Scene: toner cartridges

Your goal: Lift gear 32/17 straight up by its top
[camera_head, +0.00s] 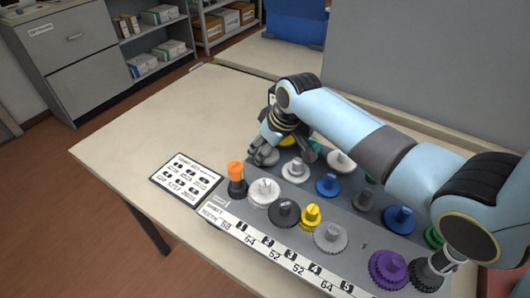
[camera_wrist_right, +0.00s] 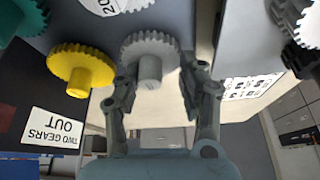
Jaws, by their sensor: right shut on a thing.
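My right gripper (camera_head: 268,150) is over the far left end of the grey gear board. In the right wrist view its two fingers (camera_wrist_right: 156,75) are on either side of the hub of a light grey gear (camera_wrist_right: 151,44), and they are shut on it. In the head view this gear (camera_head: 264,158) is mostly hidden under the fingers. I cannot read 32/17 on it, nor tell if it is clear of the board. My left gripper is not in view.
A yellow gear (camera_wrist_right: 80,69) is close beside the held gear. Several gears crowd the board, including a white one (camera_head: 295,170), a blue one (camera_head: 328,185) and a purple one (camera_head: 388,270). A printed card (camera_head: 186,180) lies left. The table's left side is clear.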

